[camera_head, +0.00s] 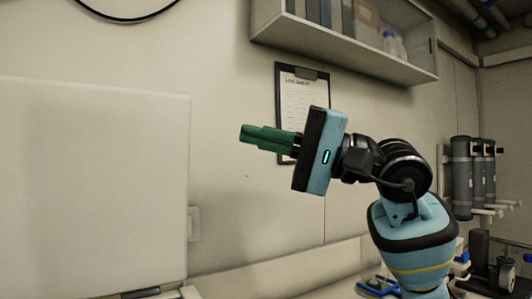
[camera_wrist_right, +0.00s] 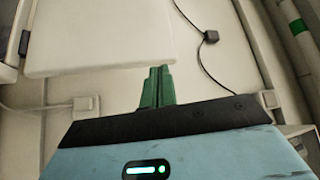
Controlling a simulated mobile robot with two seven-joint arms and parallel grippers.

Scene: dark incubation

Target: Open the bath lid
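The bath lid (camera_head: 95,180) is a large pale panel at the left of the head view. It stands upright in front of the wall, and a dark strip shows at its lower edge. The bath itself is mostly below the frame. A pale panel that looks like the lid (camera_wrist_right: 100,35) also shows at the top of the right wrist view. My right gripper (camera_head: 243,134) has green fingers pointing left, raised to the right of the lid and apart from it. Its fingers (camera_wrist_right: 157,70) are together with nothing between them. My left gripper is out of view.
A wall shelf (camera_head: 345,45) with binders and bottles hangs above my right gripper. A clipboard (camera_head: 296,85) hangs on the wall behind it. Grey cylinders (camera_head: 462,178) are mounted at the far right. A wall socket (camera_head: 194,222) sits beside the lid's right edge.

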